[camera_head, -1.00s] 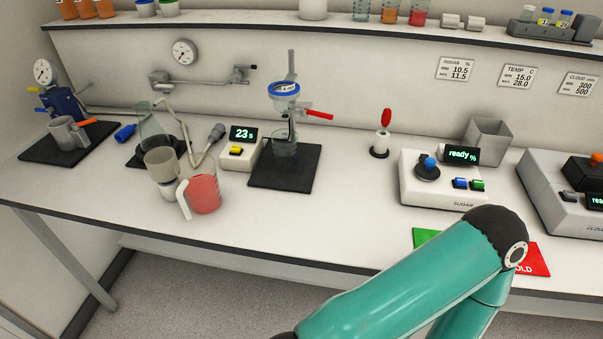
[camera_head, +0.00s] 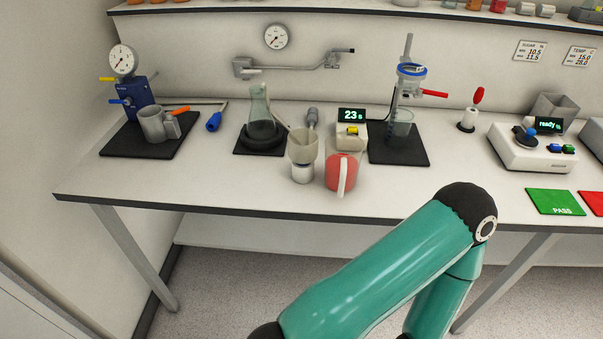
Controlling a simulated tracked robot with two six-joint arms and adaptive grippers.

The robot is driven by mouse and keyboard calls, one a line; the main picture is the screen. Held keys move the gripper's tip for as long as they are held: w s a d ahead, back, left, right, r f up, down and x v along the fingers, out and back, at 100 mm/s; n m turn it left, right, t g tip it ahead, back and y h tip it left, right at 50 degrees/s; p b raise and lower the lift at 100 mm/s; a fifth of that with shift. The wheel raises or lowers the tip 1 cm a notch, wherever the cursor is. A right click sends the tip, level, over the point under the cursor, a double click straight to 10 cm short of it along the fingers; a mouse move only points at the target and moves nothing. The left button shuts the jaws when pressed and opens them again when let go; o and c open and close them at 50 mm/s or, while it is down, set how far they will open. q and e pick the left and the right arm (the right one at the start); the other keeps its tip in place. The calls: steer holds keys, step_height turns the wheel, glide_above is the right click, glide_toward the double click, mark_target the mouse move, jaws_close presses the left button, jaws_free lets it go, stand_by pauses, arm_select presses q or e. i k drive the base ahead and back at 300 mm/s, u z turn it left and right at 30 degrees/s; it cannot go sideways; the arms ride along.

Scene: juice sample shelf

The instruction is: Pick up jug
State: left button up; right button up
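The jug (camera_head: 333,167) is a clear vessel with red juice in it and a white handle on the side facing me. It stands upright on the white bench near its front edge, right of a beige cup on a white base (camera_head: 302,155). Nothing of mine touches the jug. One teal arm of mine crosses the lower middle in front of the bench, its elbow raised and its far part bending down out of the picture. Neither gripper shows.
Left of the jug are a flask (camera_head: 260,115) and a grey mug (camera_head: 155,124) on a black mat. Behind it are a timer reading 23 (camera_head: 351,128) and a stand with a blue ring (camera_head: 411,71). The sugar meter (camera_head: 520,150) is at right. The front-left bench top is bare.

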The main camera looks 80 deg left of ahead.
mark_target(344, 149)
steer(key=u, duration=0.1)
steer(key=k, duration=1.25)
steer(key=u, duration=0.85)
steer(key=i, duration=0.85)
